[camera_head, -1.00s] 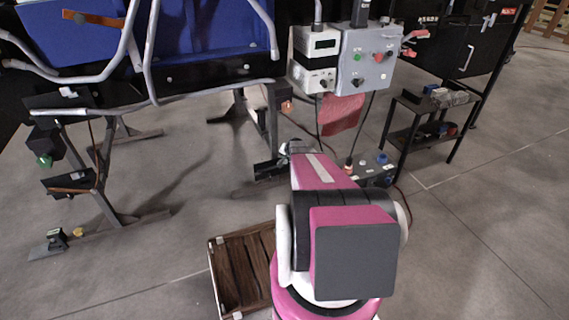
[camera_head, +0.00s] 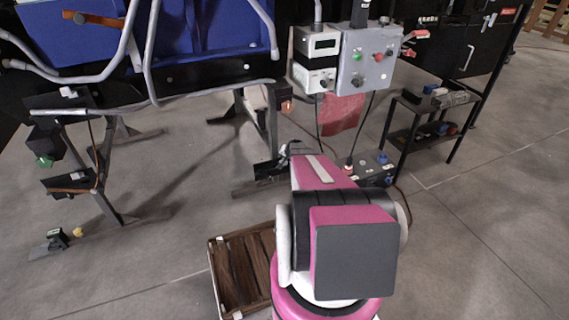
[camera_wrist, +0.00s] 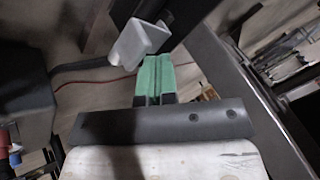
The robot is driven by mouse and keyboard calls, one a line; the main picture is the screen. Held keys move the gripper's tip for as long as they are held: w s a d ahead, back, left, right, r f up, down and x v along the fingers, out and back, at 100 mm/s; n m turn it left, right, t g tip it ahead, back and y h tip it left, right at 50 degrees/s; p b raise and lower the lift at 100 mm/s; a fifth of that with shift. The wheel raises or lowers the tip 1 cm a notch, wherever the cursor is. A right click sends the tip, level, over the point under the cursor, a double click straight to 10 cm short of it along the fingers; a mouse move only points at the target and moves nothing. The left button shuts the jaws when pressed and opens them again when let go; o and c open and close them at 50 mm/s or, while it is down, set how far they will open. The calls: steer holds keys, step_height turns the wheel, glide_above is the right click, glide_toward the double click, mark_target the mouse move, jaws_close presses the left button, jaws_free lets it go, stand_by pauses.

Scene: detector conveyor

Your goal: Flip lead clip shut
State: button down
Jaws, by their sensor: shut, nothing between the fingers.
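My gripper (camera_wrist: 156,70) shows in the wrist view with its green fingers together and nothing between them. A pale grey angular piece (camera_wrist: 140,42), which looks like the lead clip, stands just beyond the fingertips, up and to the left. It looks tilted, and I cannot tell whether the fingers touch it or whether it is fully closed. A thin red lead (camera_wrist: 95,80) runs from the left towards the fingers, and its far part is hidden behind them. In the head view my pink arm hides most of this spot.
A dark metal beam (camera_wrist: 235,85) runs close to the right of the fingers. A dark box (camera_wrist: 22,75) stands at the left. In the head view, the grey control box (camera_head: 366,58) and a red sheet (camera_head: 342,112) are beyond my arm. A wooden crate (camera_head: 213,270) lies nearby.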

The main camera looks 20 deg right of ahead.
mark_target(286, 162)
steer(key=shift+s+f, duration=0.15)
steer(key=shift+f, duration=0.65)
steer(key=shift+s+f, duration=0.1)
steer(key=shift+f, duration=0.65)
stand_by(1.4)
steer(key=shift+r, duration=0.15)
stand_by(0.3)
steer(key=shift+w+r, duration=0.2)
steer(key=shift+r, duration=0.75)
steer(key=shift+w+r, duration=0.15)
steer(key=shift+r, duration=0.8)
steer(key=shift+w+r, duration=0.25)
steer(key=shift+r, duration=1)
steer(key=shift+w+r, duration=0.2)
steer(key=shift+r, duration=1)
